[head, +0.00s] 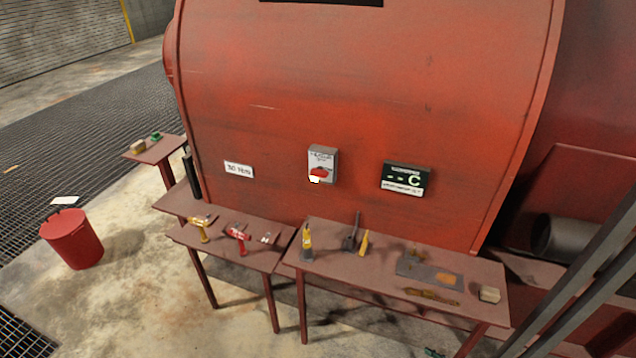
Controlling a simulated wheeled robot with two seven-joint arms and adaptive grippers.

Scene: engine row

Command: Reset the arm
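Neither of my grippers shows in the head view, and I see no hand or fingertips. No arm of mine can be made out for sure. The large red engine housing (340,75) fills the middle of the view. On its face are a grey switch box (322,158) with a red knob, a white label plate (239,170) and a dark display panel (405,178) showing a "C".
Reddish tables stand before the housing. The left table (225,256) holds a yellow tool (199,228) and a red tool (238,240). The right table (340,262) holds several small items. A red bucket (73,240) stands left. Dark diagonal bars (590,262) cross the lower right.

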